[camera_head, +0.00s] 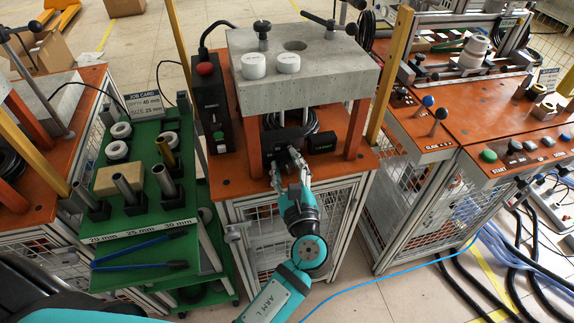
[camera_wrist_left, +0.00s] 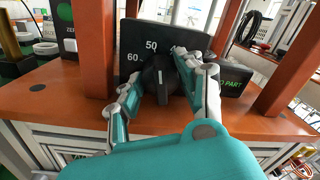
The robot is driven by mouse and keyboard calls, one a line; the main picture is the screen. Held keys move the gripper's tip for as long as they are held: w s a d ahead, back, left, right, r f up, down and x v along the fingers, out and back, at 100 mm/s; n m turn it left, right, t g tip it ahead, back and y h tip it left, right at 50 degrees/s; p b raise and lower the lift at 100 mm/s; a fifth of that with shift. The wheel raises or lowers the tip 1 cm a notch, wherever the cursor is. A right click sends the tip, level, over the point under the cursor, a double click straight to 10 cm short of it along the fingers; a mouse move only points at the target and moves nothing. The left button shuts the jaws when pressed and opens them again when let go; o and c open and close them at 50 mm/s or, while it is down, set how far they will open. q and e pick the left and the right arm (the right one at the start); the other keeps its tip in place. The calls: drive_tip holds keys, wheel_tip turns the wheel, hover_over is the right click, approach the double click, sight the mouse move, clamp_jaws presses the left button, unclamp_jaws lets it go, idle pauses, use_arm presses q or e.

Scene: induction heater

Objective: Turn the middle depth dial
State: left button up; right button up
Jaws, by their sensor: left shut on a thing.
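The depth dial (camera_wrist_left: 158,76) is a black knob with a pale pointer line, on an upright black panel (camera_wrist_left: 186,38) marked 50 and 60. The line stands close to vertical. My left gripper (camera_wrist_left: 160,84) has its two fingers on either side of the knob and is shut on it. In the head view the left gripper (camera_head: 290,160) reaches the panel under the concrete block, and its fingers hide most of the dial. My right gripper is in neither view.
The concrete block (camera_head: 330,75) stands on orange legs on the orange table (camera_head: 230,175), one leg on each side of my left arm. A black box with a red button (camera_head: 205,68) is at left. A job card (camera_head: 145,104) reads depth 40 mm, size 25 mm.

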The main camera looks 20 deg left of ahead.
use_arm(q)
drive_tip(key=o, duration=1.1)
drive_tip(key=shift+o, duration=0.2)
drive_tip(key=v, duration=0.7)
drive_tip(key=shift+s, duration=0.2)
drive_tip(key=shift+d, duration=0.15)
